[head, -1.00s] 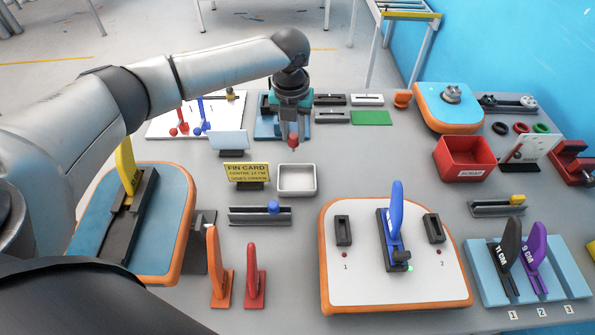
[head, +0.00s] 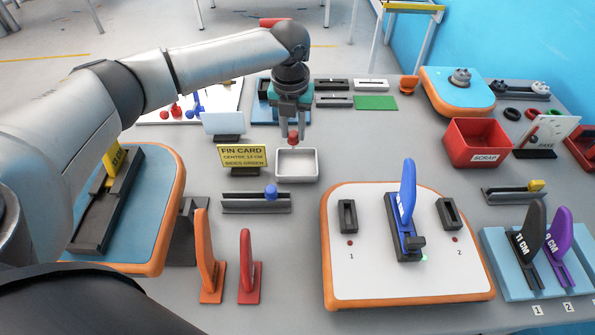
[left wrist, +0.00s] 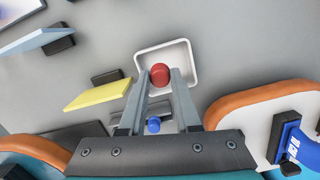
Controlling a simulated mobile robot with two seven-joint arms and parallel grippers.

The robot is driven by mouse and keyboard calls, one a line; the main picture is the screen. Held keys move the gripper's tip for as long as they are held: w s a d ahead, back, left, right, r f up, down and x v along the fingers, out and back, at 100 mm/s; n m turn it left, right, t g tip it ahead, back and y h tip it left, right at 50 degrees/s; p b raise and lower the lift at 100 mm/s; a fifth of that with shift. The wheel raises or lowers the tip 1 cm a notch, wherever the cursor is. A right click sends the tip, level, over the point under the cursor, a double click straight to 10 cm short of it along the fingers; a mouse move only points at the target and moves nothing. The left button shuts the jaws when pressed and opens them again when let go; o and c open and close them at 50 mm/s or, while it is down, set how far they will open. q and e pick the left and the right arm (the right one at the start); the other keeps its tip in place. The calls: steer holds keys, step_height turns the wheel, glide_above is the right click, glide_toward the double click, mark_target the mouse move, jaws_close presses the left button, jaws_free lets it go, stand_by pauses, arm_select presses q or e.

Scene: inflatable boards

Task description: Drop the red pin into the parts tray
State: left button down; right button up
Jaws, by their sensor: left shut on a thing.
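The red pin (head: 293,139) has a round red head and is held between the fingertips of my left gripper (head: 291,128), which is shut on it. The parts tray (head: 316,165) is a small, shallow white tray on the grey table. In the head view the pin is at the tray's far edge, seemingly above it. In the left wrist view the red pin (left wrist: 160,75) shows between the fingers, in front of the tray (left wrist: 188,52). The pin's height above the tray is hard to tell. My right gripper does not show.
A yellow fin card (head: 242,157) stands left of the tray. A dark rail with a blue knob (head: 270,192) lies nearer. A white-topped board with a blue fin (head: 405,190) is at right, and a red scrap bin (head: 477,142) beyond it.

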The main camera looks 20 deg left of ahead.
arm_select(q)
steer(key=shift+f, duration=0.1)
steer(key=c, duration=0.5)
jaws_free()
steer(key=shift+c, duration=0.2)
step_height(320, 180, up, 15)
steer(key=s+p, duration=0.1)
steer(key=p, duration=0.1)
steer(key=shift+s+d+p, duration=0.2)
steer(key=shift+s+p, duration=0.2)
